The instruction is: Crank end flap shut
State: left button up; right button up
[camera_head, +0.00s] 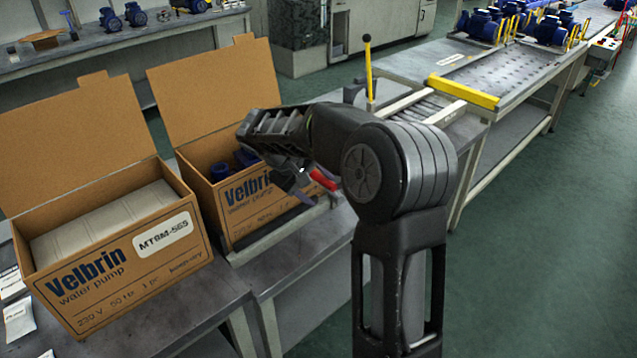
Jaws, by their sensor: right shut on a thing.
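The cardboard Velbrin box (245,209) in the middle stands on a grey frame on the bench. Its tall back flap (203,93) is raised, and blue pump parts (219,171) show inside. My right gripper (297,184) is at this box's right end, pointing down and shut on a small red handle (322,179), which sticks out beside its fingers. My wrist and forearm hide the box's right end and most of what the handle joins, so the end flap cannot be made out. My left gripper is not in view.
A second Velbrin box (120,262) with its back flap up and pale packing inside stands close at the left. A yellow lever with a black knob (367,38) rises behind my arm. A roller conveyor (430,108) and yellow stop bar (463,92) lie beyond. Floor at right is clear.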

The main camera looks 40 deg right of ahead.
jog(key=shift+a+f, duration=0.1)
jog(key=shift+a, duration=0.1)
jog(key=v, duration=0.7)
jog(key=shift+r, duration=0.45)
jog(key=shift+s, duration=0.1)
dwell(0.5)
